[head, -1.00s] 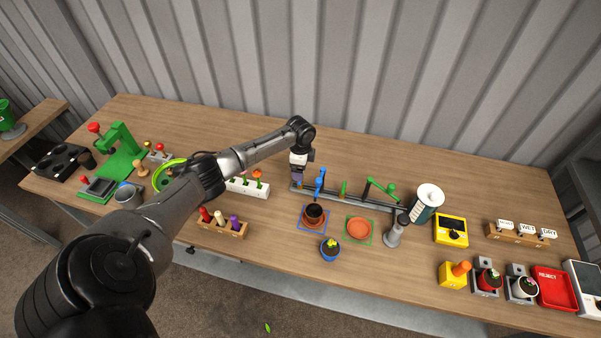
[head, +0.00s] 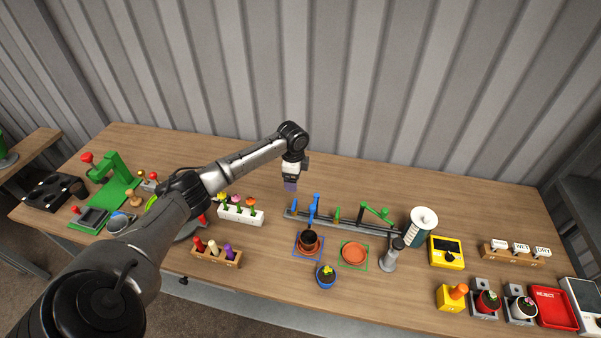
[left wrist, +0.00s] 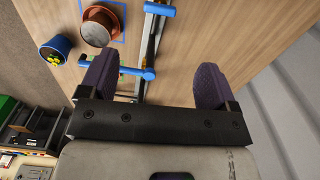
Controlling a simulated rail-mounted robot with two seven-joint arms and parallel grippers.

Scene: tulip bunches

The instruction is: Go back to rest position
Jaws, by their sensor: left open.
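My left gripper (head: 290,186) hangs above the table behind the left end of the grey rail, pointing down. In the left wrist view its two purple fingers (left wrist: 153,85) are wide apart with nothing between them. Past them I see the blue valve handle (left wrist: 138,72) on the rail, apart from the fingers as far as I can tell. The same blue handle (head: 313,208) stands upright in the head view. My right gripper is not in view.
A blue pot (head: 326,275) sits in front. A white flower holder (head: 240,215) is left of the rail. The table behind the rail (head: 390,183) is clear.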

